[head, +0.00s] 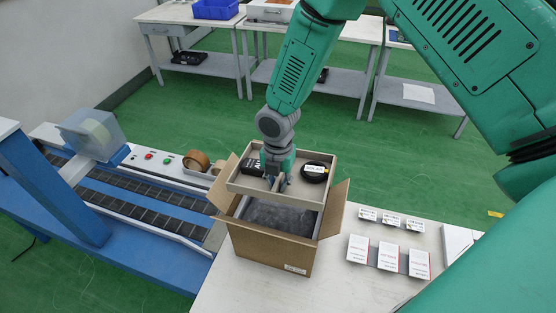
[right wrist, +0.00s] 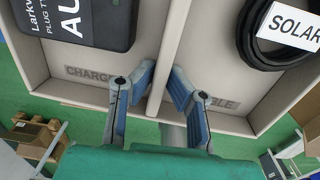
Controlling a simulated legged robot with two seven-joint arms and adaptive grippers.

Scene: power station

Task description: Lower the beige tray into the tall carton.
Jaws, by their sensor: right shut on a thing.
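The beige tray (head: 250,190) is held over the open top of the tall brown carton (head: 262,252), between its raised flaps. Its front wall is above dark grey padding (head: 280,216) visible inside the carton. My right gripper (head: 277,182) comes from above and is shut on the tray's middle divider. In the right wrist view the fingers (right wrist: 160,88) sit on either side of the divider (right wrist: 166,62). A black charger (right wrist: 75,22) lies in one compartment and a coiled black cable labelled SOLAR (right wrist: 278,38) in the other. My left gripper is out of view.
The carton stands on a white table with several white-labelled boxes (head: 388,256) and small cards (head: 391,219) to its right. Benches (head: 270,40) stand behind across green floor.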

